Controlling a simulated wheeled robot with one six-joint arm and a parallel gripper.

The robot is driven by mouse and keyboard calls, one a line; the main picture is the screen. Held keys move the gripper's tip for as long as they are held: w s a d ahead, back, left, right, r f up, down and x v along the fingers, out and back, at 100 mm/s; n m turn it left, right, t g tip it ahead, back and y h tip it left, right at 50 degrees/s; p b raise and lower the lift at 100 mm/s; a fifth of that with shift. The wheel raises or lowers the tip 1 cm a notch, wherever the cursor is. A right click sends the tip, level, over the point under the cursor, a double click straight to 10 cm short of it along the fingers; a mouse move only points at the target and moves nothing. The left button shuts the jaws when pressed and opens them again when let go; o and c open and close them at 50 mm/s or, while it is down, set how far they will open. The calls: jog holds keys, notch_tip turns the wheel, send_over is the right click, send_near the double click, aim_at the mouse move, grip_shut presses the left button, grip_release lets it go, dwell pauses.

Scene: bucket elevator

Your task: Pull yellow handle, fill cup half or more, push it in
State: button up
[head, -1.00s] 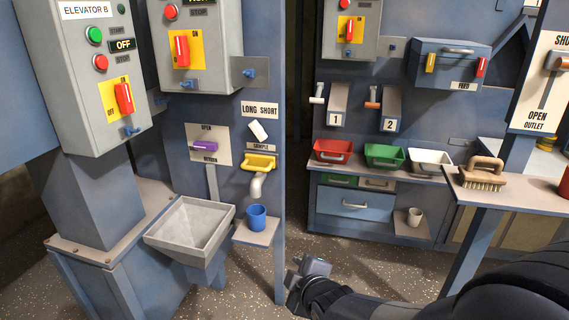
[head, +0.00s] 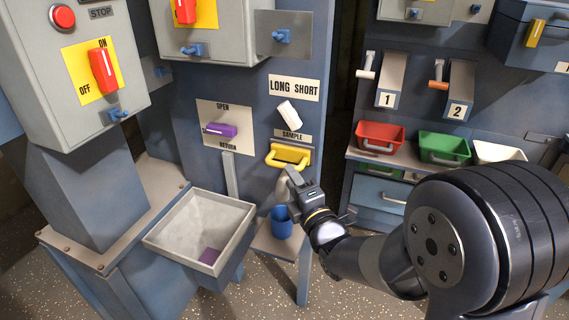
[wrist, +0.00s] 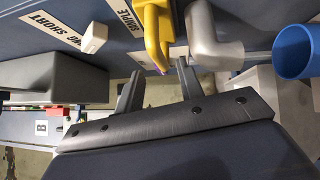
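The yellow handle (head: 290,155) sits on the blue column under the SAMPLE label. In the wrist view the yellow handle (wrist: 154,35) points down toward the gap between my fingertips. My gripper (head: 287,178) is just below the handle in the head view. Its fingers (wrist: 158,70) stand apart with nothing visibly gripped; I cannot tell whether they touch the handle.
A grey hopper (head: 165,243) with a purple patch inside is left of the cup shelf (head: 268,243). A purple lever (head: 220,130) and a white LONG/SHORT switch (head: 288,112) are close by. Red (head: 380,138) and green (head: 445,148) bins stand right.

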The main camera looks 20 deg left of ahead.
aim_at(283, 165)
jog(key=x, duration=0.6)
jog(key=shift+c, duration=0.6)
grip_shut()
